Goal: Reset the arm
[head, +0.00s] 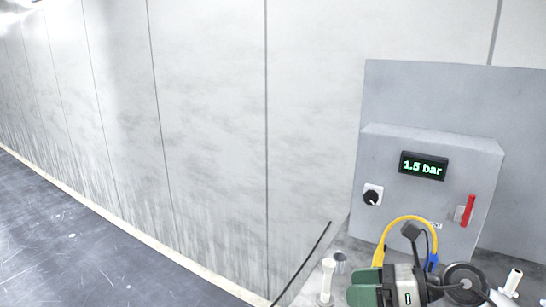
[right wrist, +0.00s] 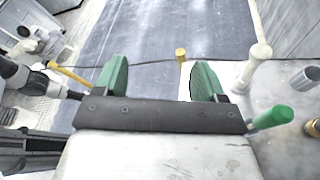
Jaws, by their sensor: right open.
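My right gripper (head: 362,286) is at the bottom of the head view, in front of the grey control box (head: 392,206) and apart from it. In the right wrist view, its two green fingers (right wrist: 160,78) stand wide apart with nothing held between them. A yellow-topped peg (right wrist: 181,54) shows beyond the gap. My left gripper is not recognisable in either view.
The control box has a display (head: 424,166) reading 1.5 bar, a black knob (head: 372,196) and a red lever (head: 468,210). A white post (head: 327,280) and a metal cup (head: 340,262) stand near the gripper. The dark floor (head: 70,245) at left is clear.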

